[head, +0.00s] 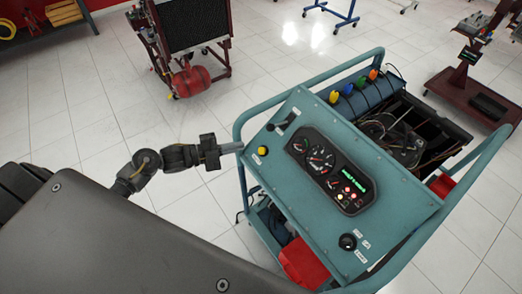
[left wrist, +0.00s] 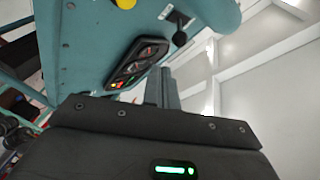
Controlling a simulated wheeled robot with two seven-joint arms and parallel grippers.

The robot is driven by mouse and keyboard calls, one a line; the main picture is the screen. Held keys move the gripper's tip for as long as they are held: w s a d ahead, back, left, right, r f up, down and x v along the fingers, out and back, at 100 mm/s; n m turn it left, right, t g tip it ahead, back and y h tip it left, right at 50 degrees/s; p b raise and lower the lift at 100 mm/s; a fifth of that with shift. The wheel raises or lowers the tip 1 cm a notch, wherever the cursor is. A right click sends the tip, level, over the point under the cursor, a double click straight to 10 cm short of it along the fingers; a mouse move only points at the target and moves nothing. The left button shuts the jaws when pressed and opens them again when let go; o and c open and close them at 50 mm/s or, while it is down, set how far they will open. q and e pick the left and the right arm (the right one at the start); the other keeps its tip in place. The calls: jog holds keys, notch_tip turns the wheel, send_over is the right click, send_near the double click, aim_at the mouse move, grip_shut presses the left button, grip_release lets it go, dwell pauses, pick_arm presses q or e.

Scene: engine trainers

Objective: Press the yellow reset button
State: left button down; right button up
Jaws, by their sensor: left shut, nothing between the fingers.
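The yellow reset button (head: 262,150) sits near the upper left corner of the teal control panel (head: 375,182). My left gripper (head: 234,147) is shut and empty, its fingertips just left of the button at the panel's edge. A small gap shows between fingertips and button in the head view; how high the tips are above the panel is hard to tell. In the left wrist view, the yellow button (left wrist: 125,3) is cut off at the top edge, and the shut fingers (left wrist: 162,86) point toward the panel. My right gripper is not in view.
A black lever (head: 284,122) stands close to the button. The gauge cluster (head: 328,170) and a black knob (head: 347,241) are further along the panel. A teal tube frame (head: 325,78) surrounds the trainer. A red tank stand (head: 190,80) is behind; floor between is clear.

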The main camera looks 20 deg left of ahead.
aim_at(262, 151)
pick_arm(q)
jog(key=w+f+b, duration=0.1)
jog(key=w+d+f+b, duration=0.1)
jog(key=f+b, duration=0.1)
jog(key=w+d+f+b, duration=0.1)
jog(key=f+b, duration=0.1)
jog(key=shift+w+d+f, duration=0.1)
jog(key=shift+w+f, duration=0.1)
jog(key=shift+w, duration=0.2)
jog(key=shift+w+d+f+b, duration=0.3)
jog(key=shift+w+f+b, duration=0.25)
jog(key=shift+b, duration=0.35)
jog(key=shift+f, duration=0.1)
dwell(0.5)
jog(key=shift+w+d, duration=0.1)
dwell(0.5)
jog(key=shift+w+d+f+b, duration=0.1)
jog(key=shift+w+f+b, duration=0.15)
jog(key=shift+b, duration=0.25)
